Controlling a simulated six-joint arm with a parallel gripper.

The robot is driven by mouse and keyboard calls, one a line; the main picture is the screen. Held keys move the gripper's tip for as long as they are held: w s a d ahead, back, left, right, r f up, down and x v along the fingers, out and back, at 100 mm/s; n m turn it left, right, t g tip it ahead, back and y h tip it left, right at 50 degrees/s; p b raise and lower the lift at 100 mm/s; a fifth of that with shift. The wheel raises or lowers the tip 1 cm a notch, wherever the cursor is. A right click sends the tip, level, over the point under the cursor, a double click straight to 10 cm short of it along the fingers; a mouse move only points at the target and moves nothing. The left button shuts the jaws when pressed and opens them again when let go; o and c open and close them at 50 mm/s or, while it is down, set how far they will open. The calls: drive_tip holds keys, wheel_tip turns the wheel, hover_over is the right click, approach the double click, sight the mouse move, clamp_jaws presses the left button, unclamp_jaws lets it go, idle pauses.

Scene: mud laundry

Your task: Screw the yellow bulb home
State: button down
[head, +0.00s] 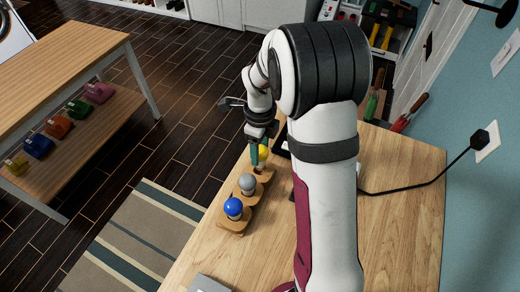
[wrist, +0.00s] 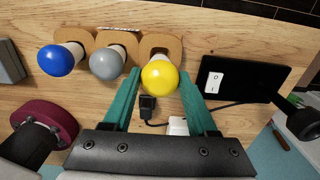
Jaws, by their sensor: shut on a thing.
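The yellow bulb (wrist: 160,77) is in front of the right-hand end of a wooden holder (wrist: 168,42) in the wrist view. My gripper (wrist: 159,80) is shut on it, one teal finger on each side of the globe. In the head view the yellow bulb (head: 263,151) shows partly behind my gripper (head: 258,158), at the far end of the holder (head: 236,223). A grey bulb (head: 248,183) and a blue bulb (head: 235,208) stand in the nearer places.
A black box with a white rocker switch (wrist: 215,82) lies to the right of the holder, with a black cable and plug (wrist: 148,106) nearby. The wooden tabletop (head: 405,215) is clear at the right. Its left edge runs close beside the holder.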

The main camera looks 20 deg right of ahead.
drive_tip(key=shift+r, duration=2.45)
drive_tip(key=shift+f, duration=2.5)
drive_tip(key=shift+f, duration=0.2)
drive_tip(key=shift+f, duration=0.4)
drive_tip(key=shift+f, duration=0.9)
drive_tip(key=shift+c, duration=0.6)
unclamp_jaws()
drive_tip(key=c, duration=0.4)
